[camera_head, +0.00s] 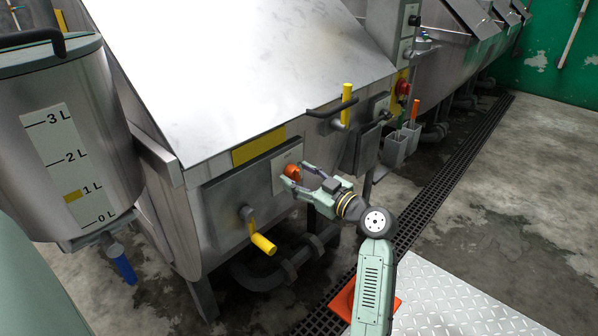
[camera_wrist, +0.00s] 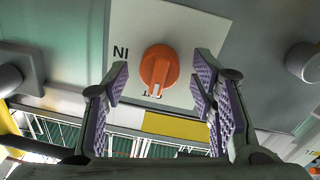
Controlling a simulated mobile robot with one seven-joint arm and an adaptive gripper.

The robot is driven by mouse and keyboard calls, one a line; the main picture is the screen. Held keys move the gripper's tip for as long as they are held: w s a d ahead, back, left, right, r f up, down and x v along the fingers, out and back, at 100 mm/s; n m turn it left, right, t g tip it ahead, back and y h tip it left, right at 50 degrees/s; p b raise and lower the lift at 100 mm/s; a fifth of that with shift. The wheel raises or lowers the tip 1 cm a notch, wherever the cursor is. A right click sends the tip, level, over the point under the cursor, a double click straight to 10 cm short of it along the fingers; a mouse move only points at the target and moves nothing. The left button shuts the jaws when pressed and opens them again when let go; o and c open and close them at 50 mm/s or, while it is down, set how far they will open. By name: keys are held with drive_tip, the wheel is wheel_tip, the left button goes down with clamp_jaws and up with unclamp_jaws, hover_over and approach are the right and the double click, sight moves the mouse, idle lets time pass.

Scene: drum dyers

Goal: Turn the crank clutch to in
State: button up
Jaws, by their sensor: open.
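The clutch knob is a round orange dial (camera_head: 292,172) on a pale plate on the front of the steel drum machine. In the wrist view the orange knob (camera_wrist: 158,62) carries a pointer bar aimed at the bottom of the picture, where a partly hidden label ends. An upside-down "IN" label (camera_wrist: 121,53) lies on its left. My gripper (camera_head: 291,178) is at the knob with its fingers open. In the wrist view my gripper's purple-padded fingers (camera_wrist: 162,84) stand on either side of the knob, with gaps visible. Contact is not evident.
A yellow-handled crank (camera_head: 262,242) sticks out below left of the knob. A dark lever (camera_head: 331,109) and yellow upright handle (camera_head: 347,93) are above right. A measuring tank (camera_head: 68,140) stands at left. A floor grating (camera_head: 440,178) runs past the machines; open floor lies right.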

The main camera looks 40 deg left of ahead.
drive_tip(key=shift+a, duration=0.25)
drive_tip(key=c, duration=1.1)
drive_tip(key=shift+c, duration=0.2)
